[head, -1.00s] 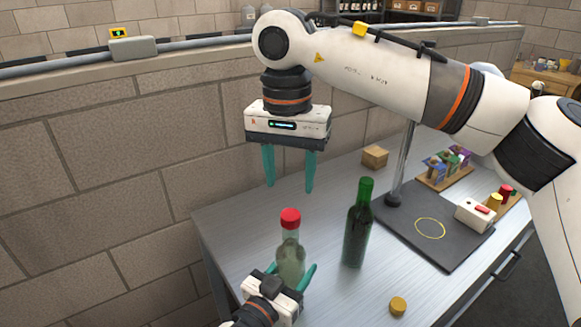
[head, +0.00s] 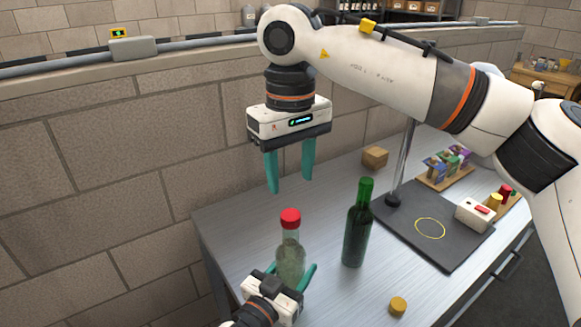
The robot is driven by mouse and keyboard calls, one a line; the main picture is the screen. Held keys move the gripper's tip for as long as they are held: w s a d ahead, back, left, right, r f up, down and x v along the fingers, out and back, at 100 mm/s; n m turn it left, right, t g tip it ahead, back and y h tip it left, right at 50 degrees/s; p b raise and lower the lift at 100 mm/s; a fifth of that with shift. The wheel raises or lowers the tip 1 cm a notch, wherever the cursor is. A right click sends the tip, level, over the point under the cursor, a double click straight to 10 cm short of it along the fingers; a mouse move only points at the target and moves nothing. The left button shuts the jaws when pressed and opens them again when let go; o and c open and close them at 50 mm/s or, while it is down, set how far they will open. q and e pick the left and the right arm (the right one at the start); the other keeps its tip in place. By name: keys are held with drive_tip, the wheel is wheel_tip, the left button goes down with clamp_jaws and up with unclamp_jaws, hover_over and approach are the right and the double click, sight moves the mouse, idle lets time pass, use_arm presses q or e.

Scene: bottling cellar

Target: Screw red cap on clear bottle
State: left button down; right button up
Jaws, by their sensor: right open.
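The clear bottle (head: 291,261) stands upright near the front left of the metal table. The red cap (head: 290,217) sits on top of its neck; how tightly it is seated I cannot tell. My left gripper (head: 292,275) comes in low at the bottom of the picture, with its teal fingers on both sides of the bottle's lower body, and appears shut on it. My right gripper (head: 290,184) hangs fingers down above the red cap, open and empty, with a visible gap between its fingertips and the cap.
A green bottle (head: 357,225) stands just right of the clear bottle. A yellow cap (head: 398,306) lies at the front. A dark stand base (head: 456,249) with a yellow ring, a white box (head: 474,214) and a wooden block (head: 375,157) are further right and back.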

sight(291, 214)
drive_tip(key=shift+f, duration=4)
